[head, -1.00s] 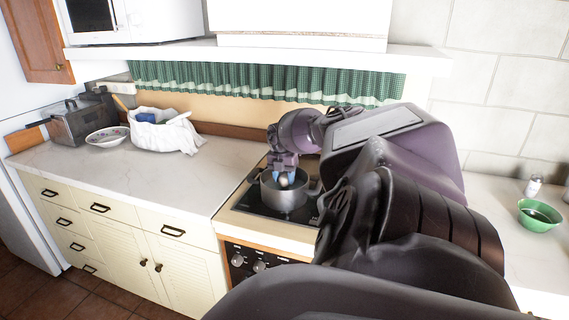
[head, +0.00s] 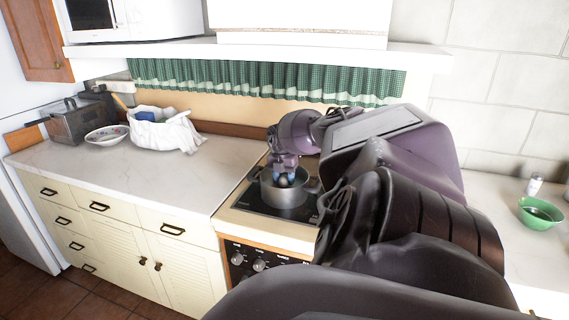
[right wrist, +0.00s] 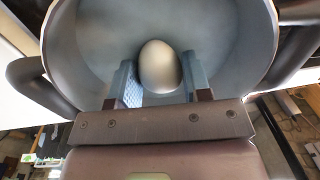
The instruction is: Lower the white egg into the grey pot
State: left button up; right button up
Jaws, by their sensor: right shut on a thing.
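The grey pot (head: 285,193) stands on the dark cooktop. My right gripper (head: 284,180) reaches down into the pot's opening. The white egg (right wrist: 160,67) sits between the two blue fingers of my right gripper (right wrist: 160,84), which is shut on it. In the right wrist view the pot's inner wall (right wrist: 95,50) surrounds the egg and the fingertips. In the head view the egg (head: 283,181) is a small pale spot, mostly hidden by the gripper and in shadow. I cannot tell whether it touches the pot's bottom. My left gripper is not in view.
A white counter (head: 120,170) lies left of the stove, with a cloth-lined basket (head: 165,132), a patterned bowl (head: 107,134) and a toaster (head: 73,124) at its back. A green bowl (head: 540,214) and a small shaker (head: 534,185) stand at the right. My right arm hides much of the stove.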

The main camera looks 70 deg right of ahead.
jog(key=shift+f+b, duration=1.1)
jog(key=shift+f, duration=0.65)
dwell(1.1)
jog(key=o, duration=0.8)
